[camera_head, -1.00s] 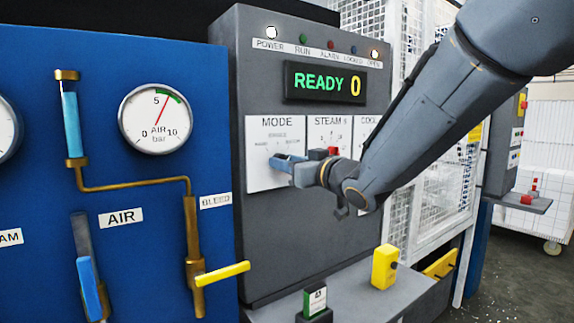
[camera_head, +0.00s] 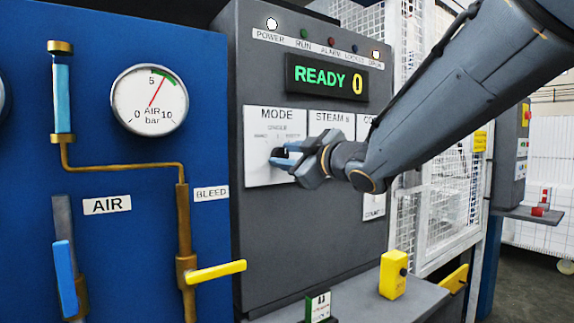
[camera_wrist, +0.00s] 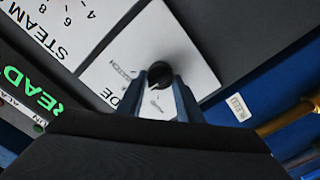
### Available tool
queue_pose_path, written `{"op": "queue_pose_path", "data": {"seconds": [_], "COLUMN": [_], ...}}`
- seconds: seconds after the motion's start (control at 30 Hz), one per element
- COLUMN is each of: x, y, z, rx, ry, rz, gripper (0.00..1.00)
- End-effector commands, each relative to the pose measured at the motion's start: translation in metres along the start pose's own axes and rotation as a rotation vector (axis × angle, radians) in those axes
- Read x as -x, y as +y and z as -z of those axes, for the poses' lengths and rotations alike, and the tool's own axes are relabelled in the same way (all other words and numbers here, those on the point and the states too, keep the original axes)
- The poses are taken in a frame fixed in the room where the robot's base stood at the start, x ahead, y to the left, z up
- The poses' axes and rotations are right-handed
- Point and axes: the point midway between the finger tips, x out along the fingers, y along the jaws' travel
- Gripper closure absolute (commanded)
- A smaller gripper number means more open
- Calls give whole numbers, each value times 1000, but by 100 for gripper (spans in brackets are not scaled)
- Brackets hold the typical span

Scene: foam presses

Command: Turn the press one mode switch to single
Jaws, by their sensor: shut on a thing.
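The MODE panel (camera_head: 262,178) is a white plate on the grey press cabinet, under a display reading READY 0. Its mode switch is a small black knob (camera_wrist: 159,72), with the printed mode labels around it. My gripper (camera_head: 286,157) has its blue fingertips at the knob, one on each side, and is shut on it. In the head view the fingers and wrist cover much of the knob. I cannot read which mode the knob points to.
The STEAM panel (camera_head: 331,122) is just right, partly behind my wrist. A blue panel (camera_head: 110,260) with an air gauge (camera_head: 149,98) and a yellow bleed handle (camera_head: 216,271) stands left. A yellow button box (camera_head: 393,275) sits on the ledge below.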

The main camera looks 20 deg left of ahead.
Motion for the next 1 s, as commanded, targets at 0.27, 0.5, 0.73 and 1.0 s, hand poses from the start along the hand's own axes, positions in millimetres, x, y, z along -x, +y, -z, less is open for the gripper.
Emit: {"op": "queue_pose_path", "data": {"seconds": [0.27, 0.5, 0.73, 1.0], "x": [0, 0, 0, 0], "y": [0, 0, 0, 0], "z": [0, 0, 0, 0], "rx": [57, 61, 60, 60], "ry": [0, 0, 0, 0], "rz": [0, 1, 0, 0], "gripper": [90, 90, 54, 49]}}
